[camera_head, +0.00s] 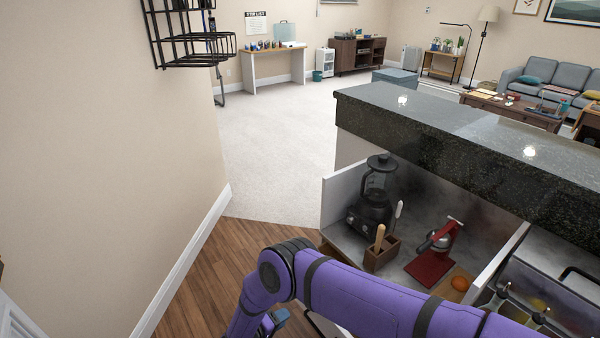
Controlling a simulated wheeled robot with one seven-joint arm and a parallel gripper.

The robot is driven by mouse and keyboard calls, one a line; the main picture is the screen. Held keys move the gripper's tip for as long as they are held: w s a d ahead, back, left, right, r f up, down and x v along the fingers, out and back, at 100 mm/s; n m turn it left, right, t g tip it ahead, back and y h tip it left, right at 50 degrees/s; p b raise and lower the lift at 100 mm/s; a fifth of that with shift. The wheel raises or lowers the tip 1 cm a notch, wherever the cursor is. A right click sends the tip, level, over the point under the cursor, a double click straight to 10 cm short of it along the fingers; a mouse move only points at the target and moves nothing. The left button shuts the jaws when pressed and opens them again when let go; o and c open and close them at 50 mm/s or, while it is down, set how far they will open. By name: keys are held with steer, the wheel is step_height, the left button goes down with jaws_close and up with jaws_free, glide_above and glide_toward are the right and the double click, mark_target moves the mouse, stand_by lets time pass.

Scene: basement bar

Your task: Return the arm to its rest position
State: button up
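My purple arm (370,298) crosses the bottom of the view from the lower right. It bends at a dark joint near the bottom middle, and a purple link goes down out of the frame from there. My gripper is not clearly seen, so its fingers and anything in them cannot be made out. The arm passes in front of the lower bar counter and hides part of it.
A blender (373,205), a wooden utensil box (381,254), a red juicer (433,262) and an orange (460,283) stand on the lower counter, beneath a dark stone bar top (450,150). A wire rack (190,38) hangs on the left wall. Wooden floor (215,270) is clear between.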

steer(key=w+a+r+m+t+y, duration=0.1)
steer(key=w+a+r+y, duration=0.25)
steer(key=w+r, duration=0.85)
steer(key=w+a+r+m+t+y, duration=0.1)
steer(key=w+a+r+y, duration=0.25)
steer(key=w+r, duration=0.85)
steer(key=s+d+r+y, duration=0.1)
steer(key=d+r+y, duration=0.15)
steer(key=r, duration=0.85)
steer(key=d+r+y, duration=0.2)
steer(key=d+r, duration=0.2)
steer(key=r, duration=0.8)
steer(key=s+d+r+y, duration=0.1)
steer(key=d+r+y, duration=0.2)
steer(key=r, duration=0.8)
steer(key=s+d+r+g, duration=0.3)
steer(key=s+d+r, duration=1.4)
steer(key=s+d+m+g+h, duration=0.1)
steer(key=s+d, duration=0.4)
steer(key=s, duration=0.4)
steer(key=s+d+f+m+g+h, duration=0.1)
steer(key=s+d+m, duration=0.1)
steer(key=s+d, duration=0.4)
steer(key=s+d+f+m+g+h, duration=0.1)
steer(key=s+d, duration=0.5)
steer(key=s, duration=0.8)
steer(key=shift+s+d+h, duration=0.2)
steer(key=shift+h, duration=0.15)
